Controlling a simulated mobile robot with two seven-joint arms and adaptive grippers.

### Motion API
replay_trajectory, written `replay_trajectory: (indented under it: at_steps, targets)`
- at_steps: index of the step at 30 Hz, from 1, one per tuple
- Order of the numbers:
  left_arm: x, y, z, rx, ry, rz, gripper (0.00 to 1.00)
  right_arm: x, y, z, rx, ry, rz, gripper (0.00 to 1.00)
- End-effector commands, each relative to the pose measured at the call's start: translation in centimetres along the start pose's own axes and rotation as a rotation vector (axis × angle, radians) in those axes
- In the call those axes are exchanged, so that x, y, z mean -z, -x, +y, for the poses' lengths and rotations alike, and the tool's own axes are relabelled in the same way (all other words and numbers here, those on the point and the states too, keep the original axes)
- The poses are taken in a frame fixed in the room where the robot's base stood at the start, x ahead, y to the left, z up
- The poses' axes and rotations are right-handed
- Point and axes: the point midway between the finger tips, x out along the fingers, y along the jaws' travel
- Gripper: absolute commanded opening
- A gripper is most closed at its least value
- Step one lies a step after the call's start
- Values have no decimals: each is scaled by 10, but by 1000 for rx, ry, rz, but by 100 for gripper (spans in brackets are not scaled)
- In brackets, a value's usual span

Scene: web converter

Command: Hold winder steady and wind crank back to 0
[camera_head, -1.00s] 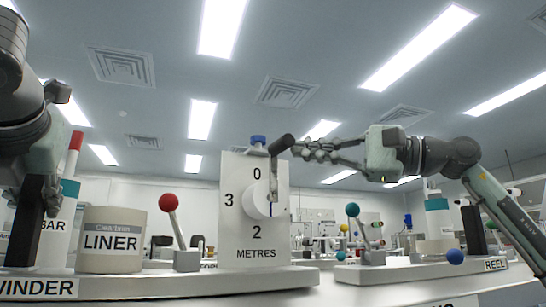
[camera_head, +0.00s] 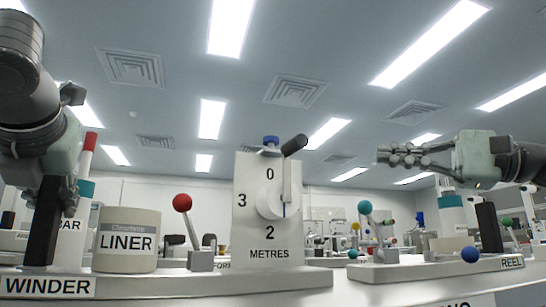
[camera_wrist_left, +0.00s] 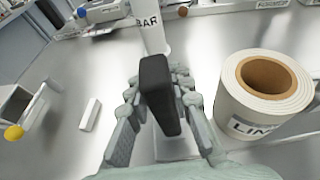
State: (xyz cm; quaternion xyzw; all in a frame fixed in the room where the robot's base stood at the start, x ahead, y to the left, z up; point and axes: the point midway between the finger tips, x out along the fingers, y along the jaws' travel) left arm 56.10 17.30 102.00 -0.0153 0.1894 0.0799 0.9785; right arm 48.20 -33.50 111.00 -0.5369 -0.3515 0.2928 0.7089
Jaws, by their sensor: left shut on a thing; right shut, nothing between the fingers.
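The winder (camera_head: 200,278) is a white base labelled WINDER, with an upright dial panel (camera_head: 252,238) marked 0, 3, 2 and METRES. The crank on its round hub (camera_head: 272,203) has its arm pointing up and its dark handle (camera_head: 294,145) at the top, close to the 0. My left gripper (camera_head: 48,205) is shut on the black post (camera_head: 40,232) at the winder's left end; the left wrist view shows the post (camera_wrist_left: 158,88) between the fingers. My right gripper (camera_head: 388,156) is shut and empty, in the air right of the handle and apart from it.
A LINER roll (camera_head: 127,240) and a red-knobbed lever (camera_head: 182,203) stand on the winder base. To the right is the REEL base (camera_head: 430,268) with a teal-knobbed lever (camera_head: 365,208) and a black post (camera_head: 488,228). Bottles and equipment stand behind.

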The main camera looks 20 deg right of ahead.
Motion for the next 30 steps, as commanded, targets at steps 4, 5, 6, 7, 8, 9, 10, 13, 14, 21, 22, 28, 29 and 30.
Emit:
replay_trajectory:
  at_steps: [4, 5, 6, 7, 8, 9, 10, 13, 14, 21, 22, 28, 29, 30]
  targets:
    - [10, -6, 1, -7, -2, 24, 0, 0, 8, 1, 0, 1, 0, 0]
    - [10, -6, 1, -7, -2, 25, 0, 0, 8, 1, 0, 1, 0, 0]
    - [10, -6, 1, -7, -2, 24, 0, 0, 9, 1, 0, 1, 0, 0]
    - [10, -6, 1, -7, -2, 24, 0, 0, 9, 0, 0, 1, 0, 0]
    - [10, -6, 1, -7, -2, 25, 0, 0, 9, 0, 0, 1, 0, 0]
    - [10, -5, 1, -7, -2, 25, 0, 0, 9, 0, 0, 1, 0, 0]
    - [9, -5, 1, -7, -2, 25, 0, 0, 9, 0, 0, 1, 0, 0]
    - [8, -5, 1, -7, -2, 25, 0, 0, 9, 0, 0, 1, 0, 0]
    - [7, -4, 1, -7, -2, 25, 0, 0, 8, 0, 0, 1, 0, 0]
    - [4, -3, 2, -7, -3, 24, 0, 0, 8, 0, 0, 1, 0, 0]
    - [4, -3, 2, -7, -3, 24, 0, 0, 8, 0, 0, 1, 0, 0]
    - [2, -2, 1, -6, -3, 19, 34, 0, 8, 0, 0, 1, 0, 0]
    - [2, -2, 1, -5, -2, 18, 37, 0, 8, 0, 0, 1, 0, 0]
    - [1, -1, 1, -5, -2, 17, 42, 0, 8, 0, 0, 1, 0, 0]
